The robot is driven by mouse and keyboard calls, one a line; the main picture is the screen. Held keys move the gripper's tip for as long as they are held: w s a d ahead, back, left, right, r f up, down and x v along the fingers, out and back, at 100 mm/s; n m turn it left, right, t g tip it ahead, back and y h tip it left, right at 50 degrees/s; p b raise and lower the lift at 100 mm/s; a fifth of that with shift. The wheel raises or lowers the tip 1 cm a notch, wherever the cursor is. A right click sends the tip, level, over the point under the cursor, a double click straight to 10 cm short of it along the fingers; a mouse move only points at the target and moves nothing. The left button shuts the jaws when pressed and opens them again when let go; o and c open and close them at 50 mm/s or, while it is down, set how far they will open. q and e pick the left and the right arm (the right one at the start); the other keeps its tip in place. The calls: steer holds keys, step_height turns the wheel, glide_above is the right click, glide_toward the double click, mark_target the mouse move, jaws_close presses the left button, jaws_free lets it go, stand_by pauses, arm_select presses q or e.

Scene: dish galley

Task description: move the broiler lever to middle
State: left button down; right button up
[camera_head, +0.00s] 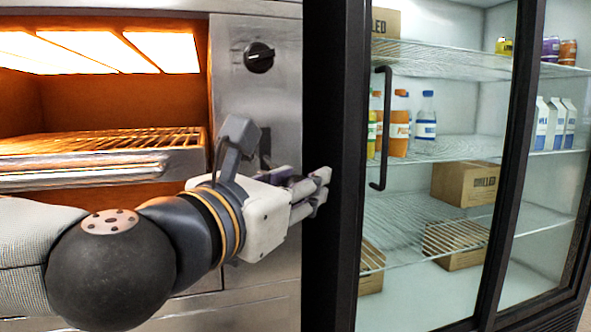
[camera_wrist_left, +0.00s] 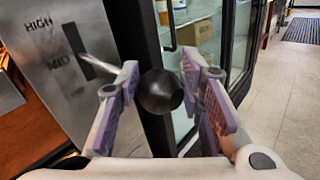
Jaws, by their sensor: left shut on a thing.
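The broiler lever is a metal rod (camera_wrist_left: 98,64) with a round black knob (camera_wrist_left: 160,91). In the left wrist view the rod comes out of a dark slot (camera_wrist_left: 76,38) in the steel panel, about level with the printed MID mark (camera_wrist_left: 60,63) and below the HIGH mark (camera_wrist_left: 39,25). My left gripper (camera_wrist_left: 160,78) has its purple-padded fingers on either side of the knob and is shut on it. In the head view the left gripper (camera_head: 318,190) is in front of the panel and hides the lever. My right gripper is not in view.
The broiler's glowing opening with a wire rack (camera_head: 120,140) is at left. A black rotary dial (camera_head: 259,57) is above my gripper on the panel. A glass-door fridge with a black handle (camera_head: 380,130) stands close on the right. Open floor (camera_wrist_left: 285,95) shows at right in the wrist view.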

arm_select(q)
steer(key=shift+f, duration=0.15)
steer(key=c, duration=1.1)
jaws_free()
steer(key=v, duration=0.7)
steer(key=shift+s+a, duration=0.15)
steer(key=shift+s, duration=0.05)
